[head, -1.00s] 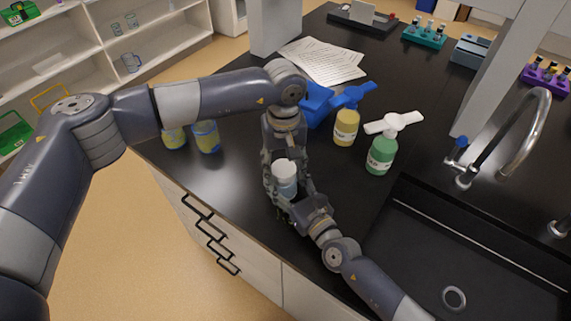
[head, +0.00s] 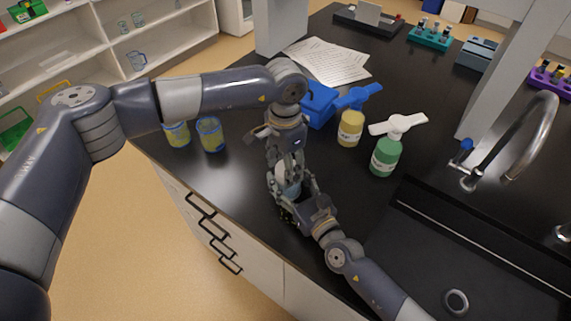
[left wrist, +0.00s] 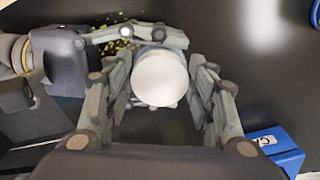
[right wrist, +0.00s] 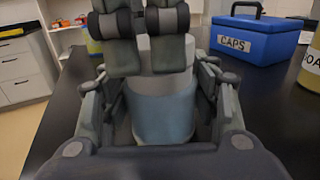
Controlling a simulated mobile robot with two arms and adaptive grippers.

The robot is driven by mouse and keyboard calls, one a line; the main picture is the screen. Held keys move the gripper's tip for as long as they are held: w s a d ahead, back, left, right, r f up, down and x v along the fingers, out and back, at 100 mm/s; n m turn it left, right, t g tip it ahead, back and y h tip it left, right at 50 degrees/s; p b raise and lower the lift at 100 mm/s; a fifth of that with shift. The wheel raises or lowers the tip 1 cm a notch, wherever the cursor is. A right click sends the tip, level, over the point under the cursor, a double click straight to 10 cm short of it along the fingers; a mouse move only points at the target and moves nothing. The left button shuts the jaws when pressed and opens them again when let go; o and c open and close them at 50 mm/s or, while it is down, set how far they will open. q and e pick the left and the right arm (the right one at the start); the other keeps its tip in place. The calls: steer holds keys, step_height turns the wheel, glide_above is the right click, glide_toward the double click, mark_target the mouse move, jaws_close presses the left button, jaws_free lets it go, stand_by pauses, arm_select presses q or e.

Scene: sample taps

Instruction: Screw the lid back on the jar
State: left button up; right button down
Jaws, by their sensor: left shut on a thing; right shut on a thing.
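The jar, pale with a blue band, stands upright in the right wrist view (right wrist: 165,115); only a bit of it shows in the head view (head: 290,187). My right gripper (head: 292,194) is shut around the jar's body from the side. The white round lid (left wrist: 160,78) is at the jar's top, seen from above in the left wrist view. My left gripper (left wrist: 162,92) points down over the jar and is shut on the lid, its fingers on either side. The fingers hide the lid's lower edge, so I cannot tell how it sits on the jar.
A blue CAPS box (head: 319,105) stands close behind my left gripper. A yellow bottle (head: 350,128) and a green bottle (head: 385,156) stand to the right. Two yellow-blue jars (head: 210,134) are at the left counter edge. The sink (head: 480,240) lies at the right.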

arm_select(q)
steer(key=o, duration=0.7)
steer(key=shift+c, duration=0.2)
steer(key=shift+r, duration=2.25)
